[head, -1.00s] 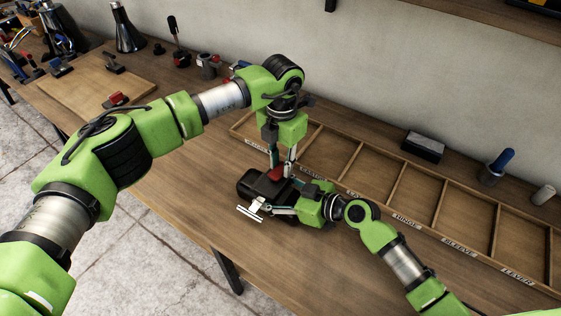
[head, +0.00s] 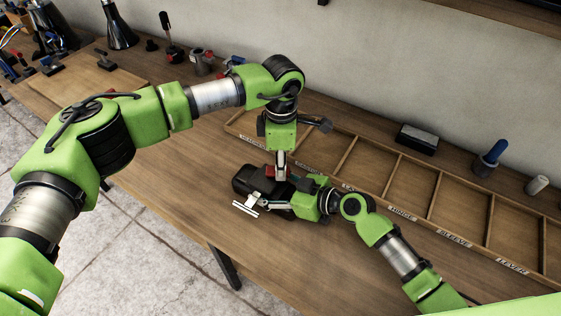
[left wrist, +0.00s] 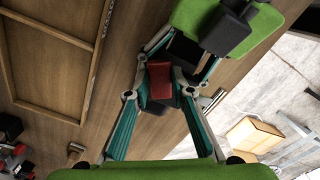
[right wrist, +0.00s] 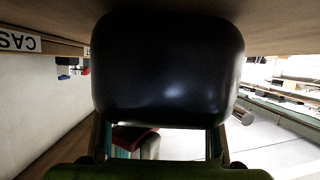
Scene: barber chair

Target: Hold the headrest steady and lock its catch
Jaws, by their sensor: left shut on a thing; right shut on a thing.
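The black padded headrest (head: 254,181) lies on the workbench, with its light metal fitting (head: 247,206) at the front. It fills the middle of the right wrist view (right wrist: 168,65). My right gripper (head: 296,197) is shut on the headrest from the right. The red catch (head: 270,171) is on top of the headrest; it also shows in the left wrist view (left wrist: 159,80). My left gripper (head: 281,174) points straight down and is shut on the red catch, its fingers on either side in the left wrist view. Part of the catch is hidden behind the fingers in the head view.
A shallow wooden tray (head: 426,207) with labelled, empty-looking compartments runs behind the headrest. A black block (head: 417,139) and a blue-handled tool (head: 490,158) stand near the wall. A wooden board (head: 85,76) lies far left. The bench front is clear.

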